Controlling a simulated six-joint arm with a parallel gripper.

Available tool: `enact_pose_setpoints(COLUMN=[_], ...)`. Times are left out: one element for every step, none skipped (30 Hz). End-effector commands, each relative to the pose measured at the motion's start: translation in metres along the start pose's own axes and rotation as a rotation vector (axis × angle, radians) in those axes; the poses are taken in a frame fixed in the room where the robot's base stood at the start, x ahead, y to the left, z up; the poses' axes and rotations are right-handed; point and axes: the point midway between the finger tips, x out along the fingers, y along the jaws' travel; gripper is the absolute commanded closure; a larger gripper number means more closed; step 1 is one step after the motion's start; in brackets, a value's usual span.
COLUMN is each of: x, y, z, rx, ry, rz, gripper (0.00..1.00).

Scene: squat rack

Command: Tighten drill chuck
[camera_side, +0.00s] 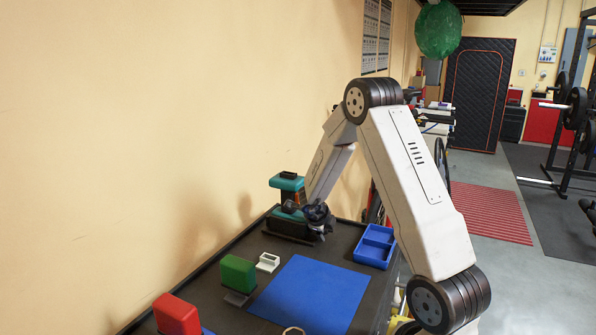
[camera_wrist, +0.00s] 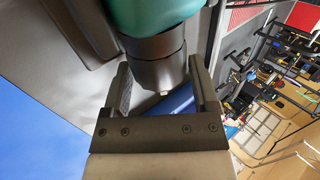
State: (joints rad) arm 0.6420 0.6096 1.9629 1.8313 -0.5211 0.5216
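The drill is teal and black. In the side view its teal top part (camera_side: 287,183) stands at the far end of the bench, against the wall. In the wrist view the teal body (camera_wrist: 155,14) is at the top, and the dark, tapered chuck (camera_wrist: 160,65) points down toward my gripper's palm. My gripper (camera_wrist: 158,64) has one finger on each side of the chuck. The fingers are spread, with a narrow gap showing beside the chuck's lower end. In the side view my gripper (camera_side: 318,215) is small and dark beside the drill, and its fingers are hard to make out.
A blue mat (camera_side: 312,292) lies on the dark bench. A blue divided tray (camera_side: 375,246) is to its right. A green block (camera_side: 238,273), a white holder (camera_side: 268,262) and a red block (camera_side: 177,314) stand along the left. The wall is close behind the drill.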

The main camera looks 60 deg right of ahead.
Motion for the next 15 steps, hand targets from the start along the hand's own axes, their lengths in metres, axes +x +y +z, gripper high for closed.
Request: enact_pose_setpoints(x=[0.000,0.000,0.000,0.000,0.000,0.000,-0.001,-0.001,-0.002,-0.002,-0.003,-0.005,-0.006,-0.008,-0.011], y=[0.000,0.000,0.000,0.000,0.000,0.000,0.000,0.000,0.000,0.000,0.000,0.000,0.000,-0.001,-0.001], z=[0.000,0.000,0.000,0.000,0.000,0.000,0.000,0.000,0.000,0.000,0.000,0.000,0.001,0.001,0.001], rx=[0.000,0.000,0.000,-0.001,-0.001,-0.001,-0.001,-0.001,-0.001,0.000,0.000,0.000,0.000,0.000,0.000], ry=[0.000,0.000,0.000,0.000,0.000,-0.001,-0.001,-0.001,-0.001,-0.001,-0.001,-0.001,-0.001,-0.001,-0.002], rz=[-0.001,-0.001,-0.001,-0.001,-0.001,-0.001,-0.001,-0.001,-0.001,-0.001,-0.001,-0.001,-0.002,-0.002,-0.003], gripper=[0.24,0.24,0.24,0.24,0.24,0.24,0.24,0.24,0.24,0.24,0.24,0.24,0.24,0.24,0.24])
